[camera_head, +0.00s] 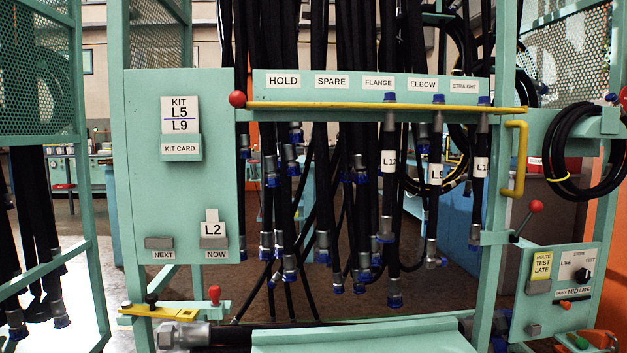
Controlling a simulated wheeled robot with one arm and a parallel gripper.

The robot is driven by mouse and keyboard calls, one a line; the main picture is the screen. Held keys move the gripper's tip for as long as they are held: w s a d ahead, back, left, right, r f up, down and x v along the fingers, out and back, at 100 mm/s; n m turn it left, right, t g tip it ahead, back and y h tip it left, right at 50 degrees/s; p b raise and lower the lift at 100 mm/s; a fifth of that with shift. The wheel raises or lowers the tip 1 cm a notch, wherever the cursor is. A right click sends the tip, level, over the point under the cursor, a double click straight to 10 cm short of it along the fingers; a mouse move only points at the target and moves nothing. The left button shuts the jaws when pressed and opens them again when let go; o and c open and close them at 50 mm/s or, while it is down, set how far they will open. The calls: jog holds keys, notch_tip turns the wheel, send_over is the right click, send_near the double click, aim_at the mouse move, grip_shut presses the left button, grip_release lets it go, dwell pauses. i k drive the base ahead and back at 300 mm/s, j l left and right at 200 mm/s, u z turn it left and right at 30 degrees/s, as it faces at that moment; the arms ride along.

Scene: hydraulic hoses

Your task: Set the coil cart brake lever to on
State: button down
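No label naming a coil cart brake shows, so I cannot tell for sure which lever it is. A black lever with a red ball knob (536,206) leans up and right from a bracket on the right post of the green hose rack. A coil of black hose (580,150) hangs at the right on a green frame, with part of another red ball (624,96) at the picture edge. No on or off marking is readable at either. My gripper is not in view.
A yellow bar (380,107) with a red ball end crosses the rack before hanging hoses. A yellow handle (516,160) stands on the right post. A switch panel (556,290) sits low right. A green ledge (365,338) and large hose fitting (183,335) fill the near bottom.

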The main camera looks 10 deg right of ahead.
aim_at(535, 206)
jog(key=k+l+u, duration=0.15)
jog(key=l, duration=0.25)
jog(key=l+u, duration=0.15)
jog(key=l, duration=0.2)
jog(key=k+l+u, duration=0.1)
jog(key=l, duration=0.3)
jog(key=k+l+u, duration=0.15)
jog(key=l, duration=0.2)
jog(key=k+l+u, duration=0.15)
jog(key=l, duration=0.15)
jog(key=k+l, duration=0.2)
jog(key=l, duration=0.2)
jog(key=k+l, duration=0.15)
jog(key=l, duration=0.2)
jog(key=k+l, duration=0.2)
jog(key=l, duration=0.2)
jog(key=k+l, duration=0.2)
jog(key=l, duration=0.2)
jog(key=k+l, duration=0.15)
jog(key=l, duration=0.2)
jog(key=l+u, duration=0.05)
